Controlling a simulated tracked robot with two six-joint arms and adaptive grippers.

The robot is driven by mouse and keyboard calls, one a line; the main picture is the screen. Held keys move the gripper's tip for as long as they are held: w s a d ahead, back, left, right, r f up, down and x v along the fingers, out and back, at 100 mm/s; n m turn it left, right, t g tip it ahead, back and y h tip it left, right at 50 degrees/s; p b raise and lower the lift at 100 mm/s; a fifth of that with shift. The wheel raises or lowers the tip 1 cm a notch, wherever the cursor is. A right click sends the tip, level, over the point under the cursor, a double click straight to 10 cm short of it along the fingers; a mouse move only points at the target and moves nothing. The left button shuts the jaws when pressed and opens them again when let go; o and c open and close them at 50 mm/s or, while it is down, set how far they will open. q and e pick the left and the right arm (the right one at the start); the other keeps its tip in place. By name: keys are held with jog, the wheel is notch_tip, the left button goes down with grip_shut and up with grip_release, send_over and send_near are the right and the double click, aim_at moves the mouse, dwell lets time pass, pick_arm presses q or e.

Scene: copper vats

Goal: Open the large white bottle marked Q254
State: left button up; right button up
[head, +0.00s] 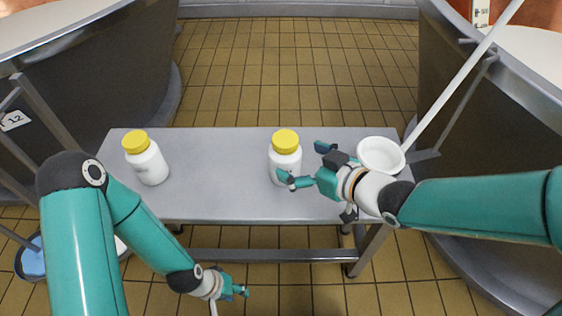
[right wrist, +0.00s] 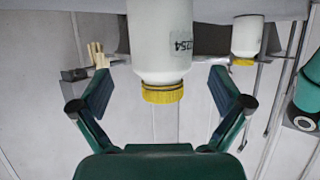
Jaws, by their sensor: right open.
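A white bottle with a yellow ribbed cap (head: 285,163) stands upright on the grey bench (head: 215,200), right of its middle. In the right wrist view the same bottle (right wrist: 160,40) appears upside down, and its label shows "254", partly turned away. A second white bottle with a yellow cap (head: 149,164) stands at the bench's left; its label is not legible. My right gripper (head: 300,162) is open beside the marked bottle, its fingers spread to either side without visible contact. My left gripper (head: 236,290) is low in front of the bench, away from both bottles; its jaw opening is unclear.
A round white dish (head: 381,155) sits at the bench's right end, close behind my right wrist. A white pole (head: 465,75) leans there. Large vats (head: 90,85) flank the bench on both sides. The bench between the bottles is clear.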

jog(key=b+x, duration=0.2)
jog(key=x, duration=0.2)
jog(key=shift+a+f, duration=0.15)
jog(key=shift+f, duration=0.05)
jog(key=shift+w+a, duration=0.25)
jog(key=shift+w, duration=0.05)
jog(key=c, duration=1.6)
